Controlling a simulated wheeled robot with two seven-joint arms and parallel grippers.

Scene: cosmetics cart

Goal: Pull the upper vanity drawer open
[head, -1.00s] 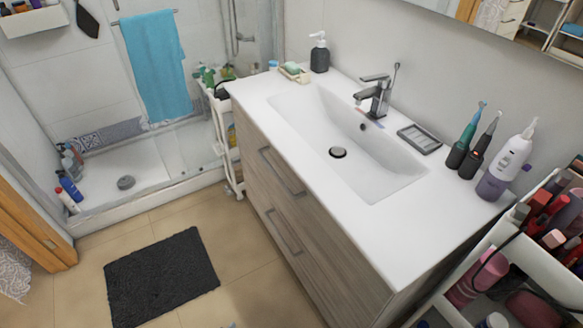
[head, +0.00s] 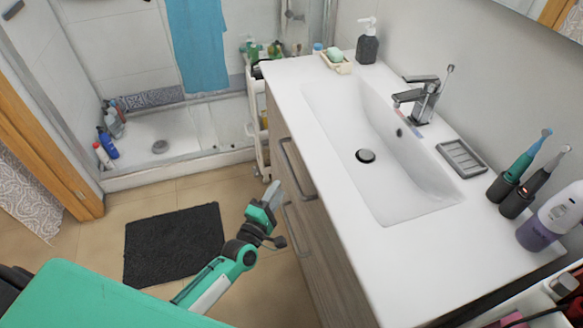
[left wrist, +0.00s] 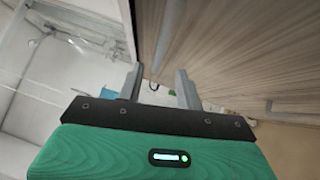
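The vanity (head: 335,250) has wood-grain drawer fronts under a white basin top. The upper drawer's grey bar handle (head: 297,168) is near the top of the front, and the drawer looks shut. The lower drawer's handle (head: 294,230) is below it. My left gripper (head: 274,190) is just left of the upper handle in the head view, apparently touching nothing. In the left wrist view its two fingers (left wrist: 160,85) are apart, with nothing held. A grey bar, probably a drawer handle (left wrist: 167,35), runs beyond the gap between them. My right gripper is not in view.
A dark mat (head: 174,245) lies on the tiled floor left of my arm. A white slim cart (head: 262,130) stands by the vanity's far end. Toothbrushes (head: 530,175) and a bottle stand at the top's right edge.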

